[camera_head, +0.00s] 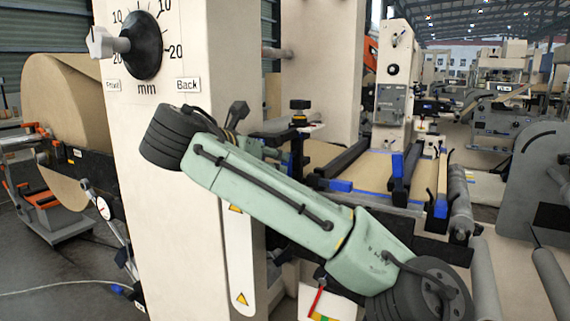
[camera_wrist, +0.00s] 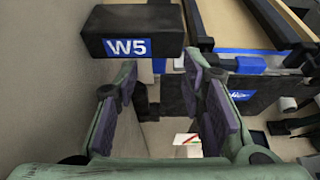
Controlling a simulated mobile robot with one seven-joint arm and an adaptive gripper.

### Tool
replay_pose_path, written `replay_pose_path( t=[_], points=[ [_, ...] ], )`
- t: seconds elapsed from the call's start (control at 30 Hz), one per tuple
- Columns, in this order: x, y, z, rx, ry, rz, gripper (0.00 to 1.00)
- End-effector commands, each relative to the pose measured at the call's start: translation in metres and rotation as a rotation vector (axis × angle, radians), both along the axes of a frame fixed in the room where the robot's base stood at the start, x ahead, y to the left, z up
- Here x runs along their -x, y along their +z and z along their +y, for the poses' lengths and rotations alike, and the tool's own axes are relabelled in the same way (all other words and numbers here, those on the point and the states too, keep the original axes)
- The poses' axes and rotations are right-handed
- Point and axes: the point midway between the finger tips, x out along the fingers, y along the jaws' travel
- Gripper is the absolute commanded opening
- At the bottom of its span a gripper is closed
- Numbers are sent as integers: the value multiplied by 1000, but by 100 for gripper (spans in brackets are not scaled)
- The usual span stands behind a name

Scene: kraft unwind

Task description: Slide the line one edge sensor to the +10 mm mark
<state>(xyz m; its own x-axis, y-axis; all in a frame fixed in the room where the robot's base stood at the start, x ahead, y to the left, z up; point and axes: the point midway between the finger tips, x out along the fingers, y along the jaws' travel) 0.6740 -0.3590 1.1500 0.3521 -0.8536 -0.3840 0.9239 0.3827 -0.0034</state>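A round black dial (camera_head: 142,45) with a light grey knob (camera_head: 107,42) is on the cream column, with 10 and 20 marks on both sides, "mm" below, and "Front" and "Back" labels. I cannot read a pointer on it. In the wrist view a dark block labelled W5 (camera_wrist: 130,32) lies just beyond my fingertips; I cannot tell whether it is the edge sensor. My gripper (camera_wrist: 165,95) is open, its purple-grey pads wide apart. A thin dark post (camera_wrist: 146,95) shows between them, apparently behind, with no visible grip on it. The gripper is hidden in the head view.
The cream column (camera_head: 170,190) stands close beside my arm. A card with a red line and coloured bands (camera_head: 330,303) is low down; a similar one (camera_wrist: 187,139) shows between my fingers. Rollers and blue-ended bars (camera_head: 440,185) stand right. A brown roll (camera_head: 65,100) is left.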

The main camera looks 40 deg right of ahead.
Motion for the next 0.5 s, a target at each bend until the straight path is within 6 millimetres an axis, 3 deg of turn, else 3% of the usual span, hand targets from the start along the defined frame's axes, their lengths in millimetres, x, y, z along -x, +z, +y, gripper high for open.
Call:
replay_pose_path(
  t=[0.5],
  points=[
    [-25,-26,-62,-3,-3,-1,37]
  ],
)
